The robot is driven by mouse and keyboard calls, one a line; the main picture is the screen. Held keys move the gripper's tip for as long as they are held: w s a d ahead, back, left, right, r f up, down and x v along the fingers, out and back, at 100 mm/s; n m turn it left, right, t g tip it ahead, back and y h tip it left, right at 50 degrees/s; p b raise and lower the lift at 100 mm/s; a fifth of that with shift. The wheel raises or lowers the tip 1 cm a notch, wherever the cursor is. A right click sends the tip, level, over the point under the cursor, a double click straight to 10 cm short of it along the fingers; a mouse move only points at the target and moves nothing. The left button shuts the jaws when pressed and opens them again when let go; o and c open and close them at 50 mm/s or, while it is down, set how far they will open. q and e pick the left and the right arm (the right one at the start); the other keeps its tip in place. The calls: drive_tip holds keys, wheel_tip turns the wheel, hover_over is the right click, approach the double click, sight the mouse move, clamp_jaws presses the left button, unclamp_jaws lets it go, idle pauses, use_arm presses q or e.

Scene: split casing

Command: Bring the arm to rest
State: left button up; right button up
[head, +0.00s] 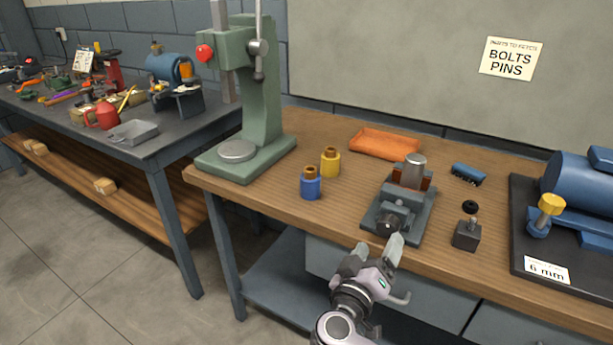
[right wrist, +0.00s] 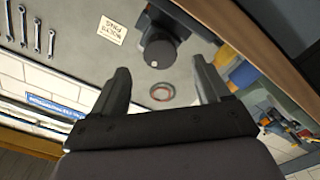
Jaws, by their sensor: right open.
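My right gripper (head: 380,244) is in front of the wooden workbench's front edge, below the grey vise (head: 400,212). Its two fingers are apart with nothing between them. The open fingers also show in the right wrist view (right wrist: 162,85), with a dark body with a round knob (right wrist: 160,48) beyond them. The vise has reddish-brown jaw pieces and a grey metal cylinder (head: 414,168) standing at them; whether it is clamped I cannot tell. My left gripper is not in view.
On the bench (head: 270,205) are a green press (head: 262,90), a blue pot (head: 311,186), a yellow pot (head: 330,163), an orange tray (head: 385,143), a blue brush (head: 468,173), a dark block (head: 467,236) and a blue machine (head: 580,184). Clear floor (head: 90,270) lies at the left.

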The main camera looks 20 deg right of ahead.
drive_tip(key=shift+f, duration=0.1)
drive_tip(key=s+a+f+n+g+y, duration=0.1)
drive_tip(key=s+a+f+n+y, duration=0.1)
drive_tip(key=s+f+y, duration=0.3)
drive_tip(key=s+a+f+n+y, duration=0.1)
drive_tip(key=a+f+y, duration=0.15)
drive_tip(key=f, duration=0.45)
drive_tip(key=s+a+f+n+g+y, duration=0.1)
drive_tip(key=s+a+f+n+y, duration=0.1)
drive_tip(key=s+f+y, duration=0.35)
drive_tip(key=s+y, duration=0.1)
drive_tip(key=s+a+f+y, duration=0.1)
drive_tip(key=s, duration=0.1)
drive_tip(key=s+m, duration=0.1)
drive_tip(key=shift+s+a+f+t+y, duration=0.2)
drive_tip(key=shift+s+t+y, duration=0.1)
drive_tip(key=shift+s+y, duration=0.1)
